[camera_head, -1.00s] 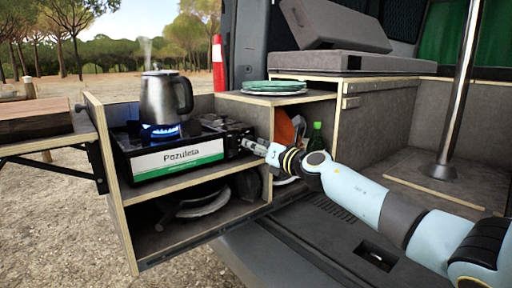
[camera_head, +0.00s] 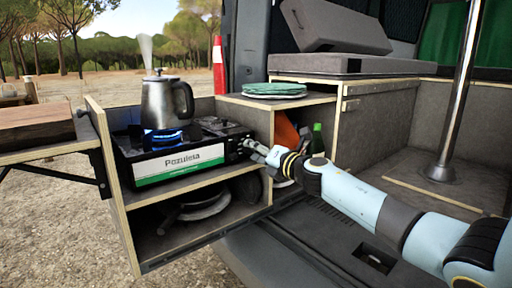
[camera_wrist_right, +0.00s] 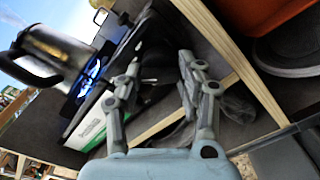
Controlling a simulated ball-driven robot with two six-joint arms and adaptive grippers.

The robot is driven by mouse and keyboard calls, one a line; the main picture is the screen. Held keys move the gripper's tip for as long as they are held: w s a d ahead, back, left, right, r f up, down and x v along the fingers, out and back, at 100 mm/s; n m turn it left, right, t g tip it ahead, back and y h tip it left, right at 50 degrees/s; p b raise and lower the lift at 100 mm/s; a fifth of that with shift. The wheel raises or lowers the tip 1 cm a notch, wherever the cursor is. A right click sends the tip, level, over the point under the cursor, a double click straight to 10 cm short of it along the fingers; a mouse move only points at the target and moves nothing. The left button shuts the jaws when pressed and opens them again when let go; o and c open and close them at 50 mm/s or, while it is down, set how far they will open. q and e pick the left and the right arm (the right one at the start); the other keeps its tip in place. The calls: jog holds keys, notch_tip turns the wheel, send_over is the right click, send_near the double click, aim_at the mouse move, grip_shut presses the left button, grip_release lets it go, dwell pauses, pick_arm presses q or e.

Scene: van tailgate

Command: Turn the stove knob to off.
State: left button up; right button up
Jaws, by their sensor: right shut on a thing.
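The stove (camera_head: 205,133) is a black camping burner with a white and green front label, set in the pull-out kitchen box. A steel kettle (camera_head: 160,103) stands on it over a lit blue flame (camera_head: 163,136) and steams. The stove knob is at the right end of the stove front, mostly hidden by my right gripper (camera_head: 256,150), which is shut on it. In the right wrist view, the fingers (camera_wrist_right: 155,80) reach to the dark stove end and the knob's outline is hard to make out. My left gripper is not in view.
Green plates (camera_head: 273,88) sit on the shelf to the right of the stove. A green bottle (camera_head: 317,138) stands below, beside my right wrist. Dark pans (camera_head: 200,205) lie on the lower shelf. A wooden side table (camera_head: 45,130) is at the left.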

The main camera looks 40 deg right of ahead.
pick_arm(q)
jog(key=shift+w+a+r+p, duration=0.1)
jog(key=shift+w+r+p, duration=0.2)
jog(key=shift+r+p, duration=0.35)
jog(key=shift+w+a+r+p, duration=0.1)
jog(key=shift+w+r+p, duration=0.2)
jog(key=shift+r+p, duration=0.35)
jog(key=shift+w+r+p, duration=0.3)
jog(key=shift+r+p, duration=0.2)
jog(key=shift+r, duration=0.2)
pick_arm(e)
jog(key=shift+m, duration=4.3)
jog(key=o, duration=1.2)
jog(key=shift+c, duration=0.2)
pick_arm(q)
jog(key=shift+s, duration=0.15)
